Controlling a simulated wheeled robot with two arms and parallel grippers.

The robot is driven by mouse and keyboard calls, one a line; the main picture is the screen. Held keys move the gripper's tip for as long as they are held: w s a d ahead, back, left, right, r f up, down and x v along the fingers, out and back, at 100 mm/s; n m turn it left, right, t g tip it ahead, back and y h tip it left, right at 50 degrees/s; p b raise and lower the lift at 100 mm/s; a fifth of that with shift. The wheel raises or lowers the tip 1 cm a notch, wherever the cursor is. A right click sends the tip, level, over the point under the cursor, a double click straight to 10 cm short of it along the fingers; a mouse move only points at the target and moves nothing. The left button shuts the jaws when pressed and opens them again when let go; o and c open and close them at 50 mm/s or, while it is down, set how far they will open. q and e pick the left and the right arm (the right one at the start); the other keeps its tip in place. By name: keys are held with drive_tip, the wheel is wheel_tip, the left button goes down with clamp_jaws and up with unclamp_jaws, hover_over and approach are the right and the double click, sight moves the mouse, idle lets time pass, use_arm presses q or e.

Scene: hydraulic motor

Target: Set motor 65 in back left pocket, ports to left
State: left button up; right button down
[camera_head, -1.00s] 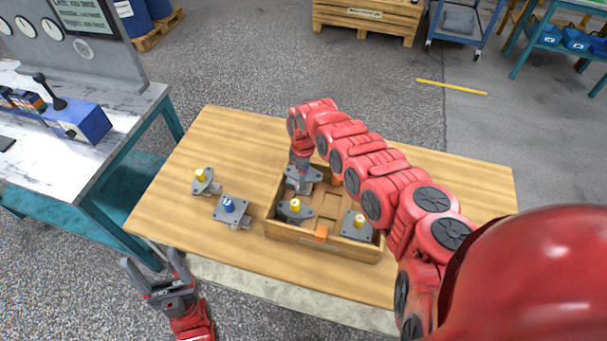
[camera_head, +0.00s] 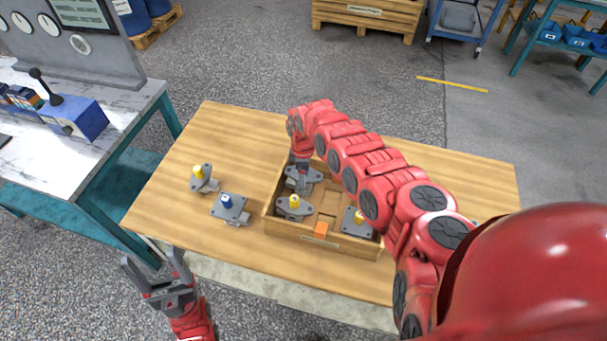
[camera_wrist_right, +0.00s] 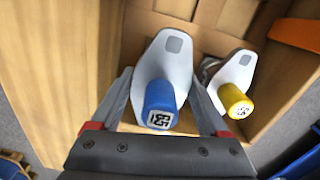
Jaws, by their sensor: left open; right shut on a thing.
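My right gripper (camera_head: 302,163) reaches down into the back left pocket of the wooden crate (camera_head: 335,246). It is shut on a grey motor (camera_head: 310,176), which has a blue shaft end in the right wrist view (camera_wrist_right: 160,98). A label is on that end, but I cannot read it surely. The two fingers flank the motor in the right wrist view (camera_wrist_right: 163,100). Its ports are hidden, and I cannot tell whether it touches the pocket floor. My left gripper (camera_head: 153,268) is open and empty, off the table's front left edge.
A yellow-ended motor (camera_head: 294,206) sits in the front left pocket and another (camera_head: 357,217) in the front right. A yellow-ended motor (camera_head: 203,180) and a blue-ended motor (camera_head: 230,209) lie on the table left of the crate. An orange block (camera_head: 321,229) is at the front wall.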

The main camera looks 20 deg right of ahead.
drive_tip(key=shift+f+b, duration=0.5)
idle(0.8)
unclamp_jaws()
